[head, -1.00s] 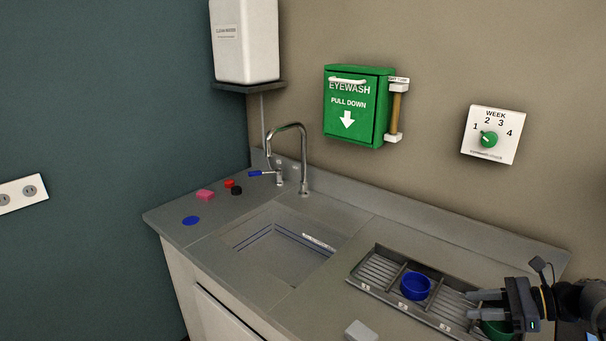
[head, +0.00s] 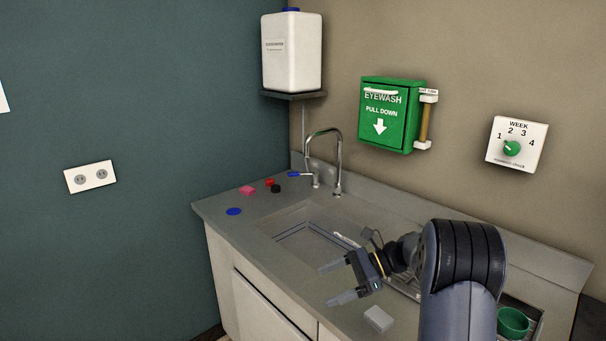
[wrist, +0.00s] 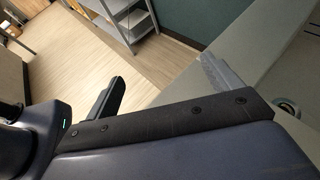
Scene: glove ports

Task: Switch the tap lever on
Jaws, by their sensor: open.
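The tap lever (head: 300,174) is a short handle with a blue grip, pointing left from a small metal post beside the tap. The curved metal tap (head: 338,160) stands behind the sink (head: 308,242). My gripper (head: 336,283) is open and empty over the front edge of the sink counter, to the right of and nearer than the lever. Its two fingers point left. In the wrist view my open fingers (wrist: 160,82) show with the floor and a counter edge beyond; the lever is not seen there.
A pink sponge-like block (head: 247,190), a red cap (head: 269,182), a black cap (head: 276,188) and a blue disc (head: 233,211) lie left of the sink. A grey block (head: 379,319) lies below my gripper. A green bowl (head: 513,322) sits at right. The eyewash box (head: 390,114) hangs above.

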